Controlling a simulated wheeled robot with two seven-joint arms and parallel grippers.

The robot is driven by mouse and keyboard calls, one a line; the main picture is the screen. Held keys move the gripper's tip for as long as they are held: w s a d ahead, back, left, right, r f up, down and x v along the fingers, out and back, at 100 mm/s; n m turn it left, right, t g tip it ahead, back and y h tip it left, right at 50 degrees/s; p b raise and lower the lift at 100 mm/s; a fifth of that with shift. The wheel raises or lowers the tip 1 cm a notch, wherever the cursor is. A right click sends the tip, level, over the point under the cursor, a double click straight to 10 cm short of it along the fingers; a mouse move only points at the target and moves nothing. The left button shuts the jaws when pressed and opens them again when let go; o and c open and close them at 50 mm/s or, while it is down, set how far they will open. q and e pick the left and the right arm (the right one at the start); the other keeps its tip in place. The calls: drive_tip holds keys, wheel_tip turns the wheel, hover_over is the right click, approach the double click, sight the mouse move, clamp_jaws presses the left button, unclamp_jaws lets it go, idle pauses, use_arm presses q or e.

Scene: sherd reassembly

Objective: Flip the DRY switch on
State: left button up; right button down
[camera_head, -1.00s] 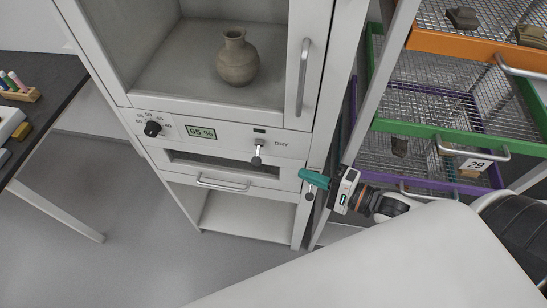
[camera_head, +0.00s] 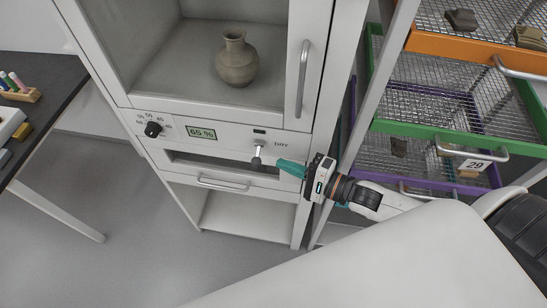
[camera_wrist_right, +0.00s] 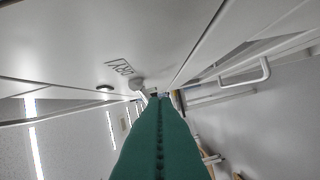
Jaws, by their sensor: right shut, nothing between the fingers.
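The DRY switch (camera_head: 257,153) is a metal toggle on the white cabinet's front panel, its lever hanging down with a dark tip. The DRY label (camera_head: 281,143) is to its right and a small dark indicator (camera_head: 259,131) above it. My right gripper (camera_head: 280,163) has teal fingers, shut and empty. Its tips are just right of the lever's lower end; I cannot tell whether they touch. In the right wrist view the shut fingers (camera_wrist_right: 158,98) reach toward the switch base (camera_wrist_right: 137,84), and they hide part of the switch. My left gripper is out of view.
The panel also has a round black knob (camera_head: 153,129) and a display (camera_head: 202,133) reading 65 %. A clay vase (camera_head: 236,59) stands in the chamber above, beside a vertical door handle (camera_head: 302,78). A drawer handle (camera_head: 223,184) is below. Wire shelves (camera_head: 440,90) stand at the right.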

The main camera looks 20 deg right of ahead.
sight(258, 154)
drive_tip(key=shift+x, duration=2.05)
drive_tip(key=shift+p, duration=0.3)
drive_tip(key=shift+s+r+m+p, duration=0.15)
drive_tip(key=shift+m+p, duration=0.15)
drive_tip(key=shift+p, duration=0.25)
drive_tip(key=shift+g+p, duration=0.3)
drive_tip(key=shift+p, duration=0.05)
drive_tip(key=m+p, duration=0.1)
drive_tip(key=p, duration=0.1)
drive_tip(key=r+m+g+p, duration=0.1)
drive_tip(key=m+p, duration=0.1)
drive_tip(key=shift+s+a+r, duration=0.15)
drive_tip(key=shift+s+r, duration=0.05)
drive_tip(key=shift+r, duration=0.05)
drive_tip(key=shift+r+p, duration=0.2)
drive_tip(key=shift+p, duration=0.2)
